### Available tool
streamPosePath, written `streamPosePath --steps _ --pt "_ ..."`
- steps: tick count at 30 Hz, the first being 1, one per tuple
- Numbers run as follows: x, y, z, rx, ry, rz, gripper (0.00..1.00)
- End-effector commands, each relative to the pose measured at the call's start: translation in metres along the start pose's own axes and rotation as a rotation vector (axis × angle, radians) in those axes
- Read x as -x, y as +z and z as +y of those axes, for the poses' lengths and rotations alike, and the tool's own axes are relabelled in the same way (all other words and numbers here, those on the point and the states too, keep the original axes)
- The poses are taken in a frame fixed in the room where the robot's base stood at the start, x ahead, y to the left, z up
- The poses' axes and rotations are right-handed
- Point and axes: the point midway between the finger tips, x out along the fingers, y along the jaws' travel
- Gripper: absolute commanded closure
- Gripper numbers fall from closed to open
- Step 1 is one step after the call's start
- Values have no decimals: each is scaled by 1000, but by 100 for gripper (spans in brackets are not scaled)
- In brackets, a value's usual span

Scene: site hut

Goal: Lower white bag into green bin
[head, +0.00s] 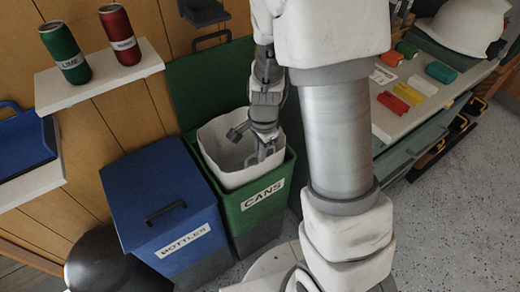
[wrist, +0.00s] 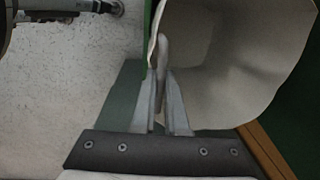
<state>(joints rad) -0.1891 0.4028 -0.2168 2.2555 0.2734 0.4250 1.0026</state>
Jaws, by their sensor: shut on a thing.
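The white bag (head: 219,144) is an open, empty-looking liner in the mouth of the green bin (head: 256,202), labelled CANS, in the head view. The bag's rim stands above the bin's rim, and its lower part is hidden inside the bin. The bin's lid (head: 211,77) is up at the back. My gripper (head: 262,155) is at the bag's front right side. In the wrist view my gripper (wrist: 163,95) is shut on the rim of the white bag (wrist: 235,60), with a finger on each side of the bag wall.
A blue bin (head: 165,200) labelled BOTTLES, lid shut, stands close on the left. A green can (head: 65,52) and a red can (head: 120,35) stand on a wall shelf (head: 95,77). A bench (head: 405,110) with small coloured items and a white helmet (head: 468,27) is right.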

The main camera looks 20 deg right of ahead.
Motion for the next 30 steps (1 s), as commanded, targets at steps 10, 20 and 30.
streamPosePath --steps 10,20,30 --pt "-3 0 0 0 -1 0 100" --pt "-26 0 2 0 -4 0 100" --pt "-53 0 4 -1 -7 0 100"
